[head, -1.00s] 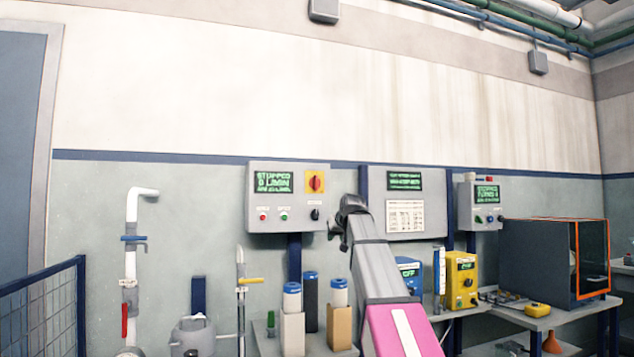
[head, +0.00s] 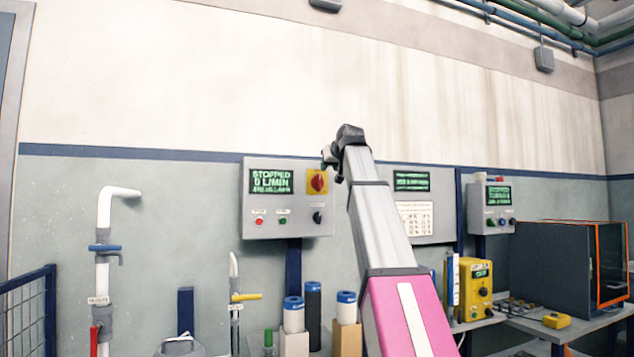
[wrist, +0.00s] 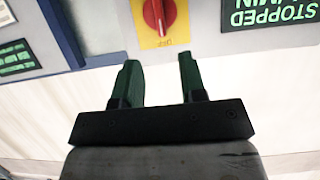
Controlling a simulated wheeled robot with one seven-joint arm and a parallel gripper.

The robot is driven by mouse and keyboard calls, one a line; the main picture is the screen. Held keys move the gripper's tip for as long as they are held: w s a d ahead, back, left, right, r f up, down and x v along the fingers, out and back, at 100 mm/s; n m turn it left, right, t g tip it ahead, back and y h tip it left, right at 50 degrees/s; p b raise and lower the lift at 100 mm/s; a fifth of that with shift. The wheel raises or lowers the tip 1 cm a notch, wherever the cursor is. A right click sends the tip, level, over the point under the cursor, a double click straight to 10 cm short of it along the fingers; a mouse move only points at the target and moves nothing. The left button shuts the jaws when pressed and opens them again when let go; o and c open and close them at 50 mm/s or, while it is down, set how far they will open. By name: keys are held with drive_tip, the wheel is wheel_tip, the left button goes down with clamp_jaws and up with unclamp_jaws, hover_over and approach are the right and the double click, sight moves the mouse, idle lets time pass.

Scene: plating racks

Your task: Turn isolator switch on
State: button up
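The isolator switch (head: 317,182) is a red rotary knob on a yellow plate, at the upper right of a grey control box (head: 262,222). In the upside-down wrist view the red knob (wrist: 158,12) stands roughly upright, with a small label on the plate near it. My gripper (head: 328,160) is beside the switch in the head view, at the end of my raised arm. In the wrist view its two dark green fingers (wrist: 159,80) are spread apart and empty, pointing toward the yellow plate without visible contact.
The box's green display (head: 271,181) reads STOPPED. Below it are a red button (head: 259,222), a green button and a black knob (head: 318,217). A second panel (head: 432,222) stands behind my arm. Blue-capped cylinders (head: 293,314) stand below.

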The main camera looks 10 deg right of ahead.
sight(320, 180)
drive_tip(key=x, duration=1)
drive_tip(key=shift+w+f, duration=0.2)
drive_tip(key=shift+w, duration=0.1)
clamp_jaws()
